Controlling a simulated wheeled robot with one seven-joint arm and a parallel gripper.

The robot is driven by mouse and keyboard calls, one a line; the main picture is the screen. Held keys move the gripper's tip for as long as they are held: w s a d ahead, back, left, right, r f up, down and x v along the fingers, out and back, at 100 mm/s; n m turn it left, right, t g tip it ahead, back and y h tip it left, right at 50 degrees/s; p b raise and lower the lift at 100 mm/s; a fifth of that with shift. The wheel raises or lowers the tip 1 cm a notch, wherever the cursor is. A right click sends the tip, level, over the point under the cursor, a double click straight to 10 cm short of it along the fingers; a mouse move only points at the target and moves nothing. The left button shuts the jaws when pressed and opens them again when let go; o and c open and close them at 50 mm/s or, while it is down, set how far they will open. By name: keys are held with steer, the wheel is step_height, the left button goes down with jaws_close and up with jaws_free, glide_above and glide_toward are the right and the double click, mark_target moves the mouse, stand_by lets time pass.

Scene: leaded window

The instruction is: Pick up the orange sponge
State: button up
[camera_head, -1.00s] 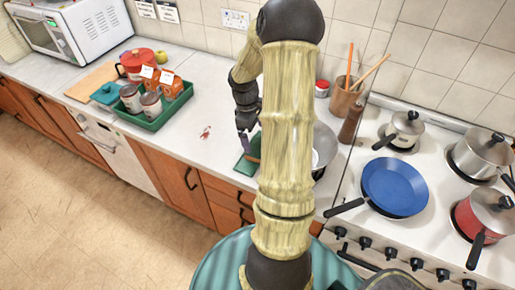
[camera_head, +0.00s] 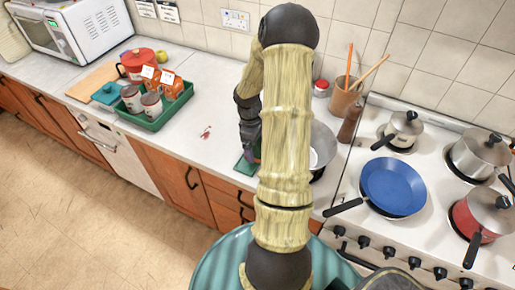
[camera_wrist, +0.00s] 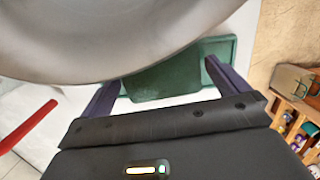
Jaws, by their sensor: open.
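My gripper (camera_wrist: 166,88) is open in the wrist view, with its two dark purple fingers apart. Between them lies a dark green slab (camera_wrist: 163,76), possibly the sponge's scouring side; I see no orange face on it. It lies on or against a green tray (camera_wrist: 222,46). In the head view my gripper (camera_head: 252,150) is low over the green tray (camera_head: 243,167) on the counter, partly hidden by my arm. The orange sponge cannot be clearly made out there now. I cannot tell whether the fingers touch the slab.
A metal pan (camera_head: 322,148) stands just right of my gripper; its metal side (camera_wrist: 110,35) fills the top of the wrist view. A red handle (camera_wrist: 22,128) is at left. The stove with a blue pan (camera_head: 394,188) is further right. Counter left of the tray is mostly clear.

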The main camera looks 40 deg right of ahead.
steer(key=shift+c, duration=0.2)
steer(key=c, duration=0.8)
steer(key=shift+o, duration=0.2)
steer(key=shift+r, duration=0.15)
step_height(320, 180, up, 10)
steer(key=shift+b, duration=0.45)
